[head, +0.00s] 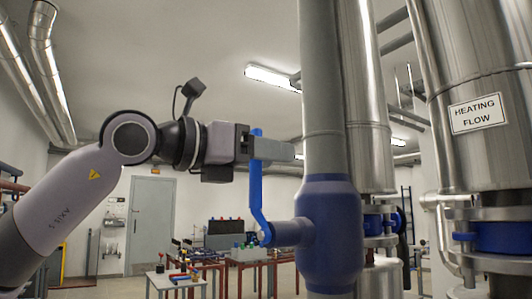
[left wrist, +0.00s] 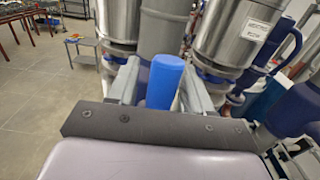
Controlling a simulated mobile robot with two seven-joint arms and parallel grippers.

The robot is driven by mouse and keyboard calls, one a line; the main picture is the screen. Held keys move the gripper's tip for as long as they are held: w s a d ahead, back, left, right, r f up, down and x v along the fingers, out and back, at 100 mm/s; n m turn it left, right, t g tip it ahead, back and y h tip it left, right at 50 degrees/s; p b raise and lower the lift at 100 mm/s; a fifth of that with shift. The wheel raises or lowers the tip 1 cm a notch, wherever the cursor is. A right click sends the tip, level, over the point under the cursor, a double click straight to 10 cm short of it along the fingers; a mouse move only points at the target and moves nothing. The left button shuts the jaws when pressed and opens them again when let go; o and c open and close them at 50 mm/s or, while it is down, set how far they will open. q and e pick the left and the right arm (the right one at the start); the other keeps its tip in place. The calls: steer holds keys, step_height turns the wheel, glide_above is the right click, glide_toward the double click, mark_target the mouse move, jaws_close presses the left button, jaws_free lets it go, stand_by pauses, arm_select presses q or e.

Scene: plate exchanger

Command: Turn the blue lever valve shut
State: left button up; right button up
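The blue lever (head: 256,190) stands roughly upright, with its lower end on the stub of the blue valve body (head: 330,232). The valve sits on a thick grey vertical pipe (head: 322,95). My left gripper (head: 272,150) is at the lever's upper end, coming from the left. In the left wrist view the lever's blue top end (left wrist: 164,80) stands between my two grey fingers (left wrist: 160,92). The fingers look apart, with a narrow gap visible beside the lever; contact on the far side is hidden. My right gripper is in neither view.
Large metal-clad pipes stand close on the right, one with a "HEATING FLOW" sign (head: 477,113). A smaller clad pipe (head: 367,100) is right behind the grey pipe. Tables (head: 176,281) and a grey door (head: 150,222) are far back. Open floor (left wrist: 45,110) shows at left.

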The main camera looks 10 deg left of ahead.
arm_select(q)
jaws_close()
steer(key=s+d+f+m+b, duration=0.4)
steer(key=f+m+b, duration=0.2)
steer(key=m, duration=0.3)
steer(key=s+d+f+m+b, duration=0.4)
steer(key=f+m+b, duration=0.2)
steer(key=m, duration=0.3)
steer(key=shift+s+d+f, duration=0.15)
steer(key=shift+d, duration=0.15)
stand_by(0.5)
